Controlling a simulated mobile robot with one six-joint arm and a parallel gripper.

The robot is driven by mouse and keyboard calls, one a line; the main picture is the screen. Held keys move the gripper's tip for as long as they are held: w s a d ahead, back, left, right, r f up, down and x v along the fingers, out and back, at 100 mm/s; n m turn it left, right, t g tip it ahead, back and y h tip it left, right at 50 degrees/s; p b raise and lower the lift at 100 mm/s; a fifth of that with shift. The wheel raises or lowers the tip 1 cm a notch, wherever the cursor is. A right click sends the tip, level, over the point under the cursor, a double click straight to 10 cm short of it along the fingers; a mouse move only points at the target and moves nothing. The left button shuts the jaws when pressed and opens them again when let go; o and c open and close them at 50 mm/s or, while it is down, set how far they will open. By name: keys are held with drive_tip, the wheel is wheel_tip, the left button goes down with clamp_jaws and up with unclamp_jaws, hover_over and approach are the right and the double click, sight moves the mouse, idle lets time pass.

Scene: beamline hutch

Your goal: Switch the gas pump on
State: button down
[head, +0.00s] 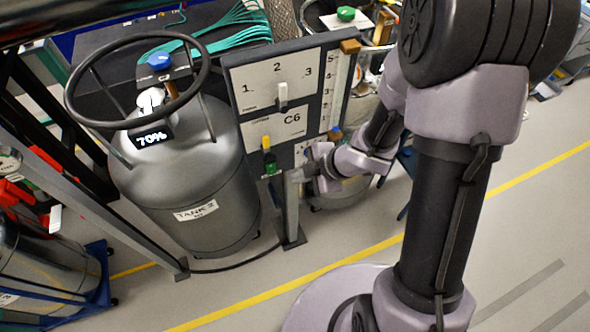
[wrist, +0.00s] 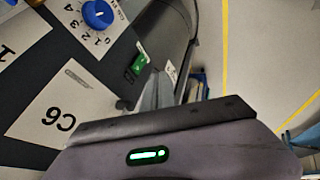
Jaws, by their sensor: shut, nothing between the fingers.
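A dark upright panel (head: 232,78) stands in the middle of the head view. At its lower left are a yellow piece (head: 266,142) and a green piece (head: 272,166), just below and left of the C6 label. The wrist view shows a green switch-like part (wrist: 138,63) on the panel; its position is too small to read. No label naming the gas pump is readable. My gripper (head: 298,175) is shut and empty at the panel's lower edge, right of the green piece. In the wrist view its grey fingers (wrist: 155,92) appear close below the green part; contact cannot be told.
A blue knob (wrist: 97,14) with a number scale sits on the panel. A selector (head: 282,95) marked 1, 2, 3 is higher up. Grey tank (head: 185,170), with a handwheel and a 70% display, stands to the left. Open floor (head: 350,215) lies in front.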

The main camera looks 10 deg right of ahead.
sight(271, 169)
drive_tip(key=shift+f, duration=0.2)
drive_tip(key=w+a+f+b, duration=0.3)
drive_tip(key=w+a+f, duration=0.2)
drive_tip(key=w+f, duration=0.2)
drive_tip(key=shift+a+f, duration=0.3)
drive_tip(key=shift+f, duration=0.55)
drive_tip(key=shift+w, duration=0.1)
